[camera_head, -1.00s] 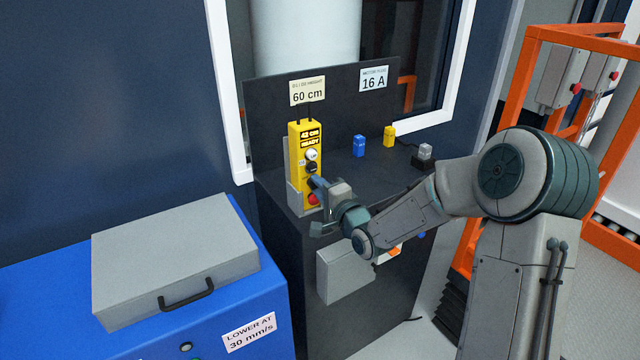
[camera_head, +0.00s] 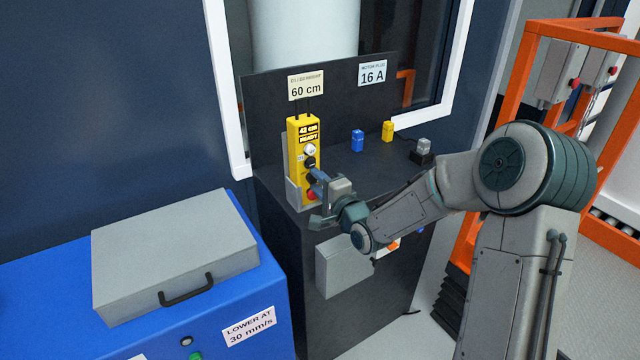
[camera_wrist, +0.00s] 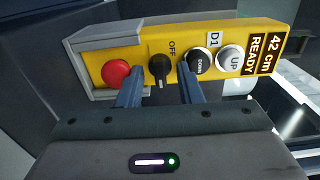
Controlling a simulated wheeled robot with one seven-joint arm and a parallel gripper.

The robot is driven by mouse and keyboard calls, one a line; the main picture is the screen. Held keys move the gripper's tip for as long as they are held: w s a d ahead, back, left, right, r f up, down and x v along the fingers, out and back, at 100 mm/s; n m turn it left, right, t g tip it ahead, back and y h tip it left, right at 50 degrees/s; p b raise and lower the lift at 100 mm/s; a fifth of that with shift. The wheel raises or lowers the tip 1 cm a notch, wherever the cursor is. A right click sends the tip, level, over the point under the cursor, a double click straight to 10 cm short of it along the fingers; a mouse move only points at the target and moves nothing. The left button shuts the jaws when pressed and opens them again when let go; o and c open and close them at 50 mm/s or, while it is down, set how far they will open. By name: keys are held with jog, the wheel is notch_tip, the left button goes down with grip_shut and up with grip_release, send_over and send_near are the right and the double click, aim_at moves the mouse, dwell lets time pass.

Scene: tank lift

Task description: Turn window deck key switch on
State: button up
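A yellow control pendant (camera_head: 303,133) stands upright in a grey holder on the dark deck below the window. Its display reads 42 cm READY. The wrist view shows its face sideways: a red button (camera_wrist: 116,72), a black switch knob (camera_wrist: 160,69) with OFF printed beside it, a black DOWN button (camera_wrist: 200,60) and a white UP button (camera_wrist: 230,58). My gripper (camera_wrist: 159,88) is open, with one blue-grey finger on each side of the knob's line. I cannot tell whether the fingertips touch the pendant. In the head view, my gripper (camera_head: 315,177) is at the pendant's lower front.
A blue plug (camera_head: 357,141), a yellow plug (camera_head: 387,131) and a grey plug (camera_head: 424,146) stand on the deck. A grey case (camera_head: 175,255) lies on a blue cabinet at left. An orange frame (camera_head: 508,75) stands at right. Signs read 60 cm and 16 A.

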jog(key=shift+s, duration=0.1)
jog(key=v, duration=1.3)
jog(key=shift+s+d, duration=0.2)
jog(key=shift+d, duration=0.05)
jog(key=s+d+n+g+h+p, duration=0.3)
jog(key=s+d+n+g+h, duration=0.35)
jog(key=d+h, duration=0.3)
jog(key=s+r+n+g+p, duration=0.1)
jog(key=s+r+n+g, duration=0.1)
jog(key=s, duration=0.6)
jog(key=s+r+n+g+p, duration=0.1)
jog(key=s+r+n+g, duration=0.1)
jog(key=s, duration=0.6)
notch_tip(320, 180, up, 2)
jog(key=shift+s+d+n+g, duration=0.2)
jog(key=shift+d+n+g, duration=0.25)
jog(key=shift+g, duration=0.4)
